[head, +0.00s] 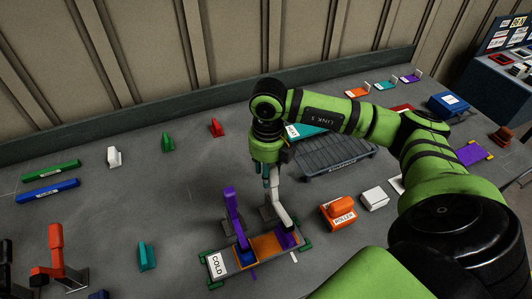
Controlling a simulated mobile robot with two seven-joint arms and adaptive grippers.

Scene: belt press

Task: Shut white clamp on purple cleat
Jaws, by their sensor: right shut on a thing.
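The white clamp (279,209) stands at the right end of a press plate, its lever raised and leaning up to the left. The purple cleat (287,239) is at its foot; the lever is not lying flat on it. My right gripper (272,188) points down and is shut on the upper part of the white clamp, hiding its tip.
The purple clamp (233,205) stands upright just left, near the COLD block (217,263). An orange ROLLER block (340,212) and a white block (374,199) lie to the right. A grey rack (335,155) is behind.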

